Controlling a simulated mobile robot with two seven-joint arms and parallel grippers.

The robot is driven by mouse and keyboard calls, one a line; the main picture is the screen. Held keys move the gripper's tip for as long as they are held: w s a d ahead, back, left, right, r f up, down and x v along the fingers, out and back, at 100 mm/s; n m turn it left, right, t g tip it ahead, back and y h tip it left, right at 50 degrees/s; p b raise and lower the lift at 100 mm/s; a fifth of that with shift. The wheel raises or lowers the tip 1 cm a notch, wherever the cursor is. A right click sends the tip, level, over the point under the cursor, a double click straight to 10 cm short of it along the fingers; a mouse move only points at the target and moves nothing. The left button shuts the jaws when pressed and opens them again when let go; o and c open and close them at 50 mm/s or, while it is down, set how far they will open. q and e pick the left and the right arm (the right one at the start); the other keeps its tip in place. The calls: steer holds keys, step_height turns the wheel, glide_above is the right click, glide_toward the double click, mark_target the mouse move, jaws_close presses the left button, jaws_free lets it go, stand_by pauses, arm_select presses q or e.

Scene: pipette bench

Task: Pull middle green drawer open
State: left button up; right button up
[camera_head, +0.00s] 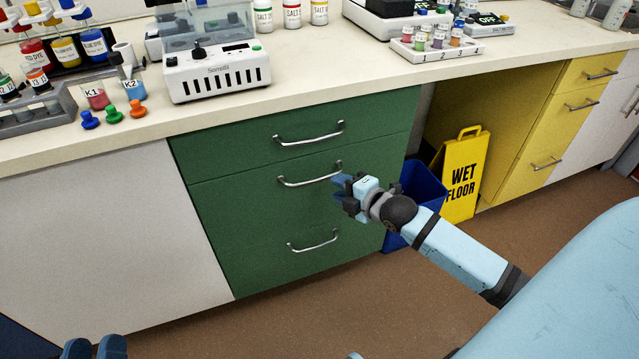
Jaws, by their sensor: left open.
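The green cabinet has three stacked drawers, and all look flush and closed. The middle green drawer (255,205) has a silver bar handle (305,180) near its top edge. My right gripper (341,186) is in front of that drawer, close to the right end of the handle and just below it. I cannot tell whether it touches the handle, and its fingers overlap too much to show their gap. My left gripper (95,349) shows only as two dark blue fingertips at the bottom left edge, apart and empty, well away from the drawers.
The top drawer handle (309,135) and bottom drawer handle (313,243) lie above and below. A blue bin (424,187) and yellow wet floor sign (466,178) stand right of the cabinet, behind my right arm. The brown floor (300,315) before the drawers is clear.

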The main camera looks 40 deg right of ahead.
mark_target(321, 180)
arm_select(q)
steer(key=f+b, duration=0.1)
steer(key=f+g+b, duration=0.1)
steer(key=shift+w+d+f, duration=0.1)
steer(key=shift+d+f, duration=0.1)
steer(key=shift+f, duration=0.1)
arm_select(e)
steer(key=x, duration=0.7)
steer(key=shift+w+a+f, duration=0.1)
steer(key=shift+w+f, duration=0.05)
steer(key=shift+w, duration=0.1)
steer(key=shift+c, duration=0.4)
jaws_close()
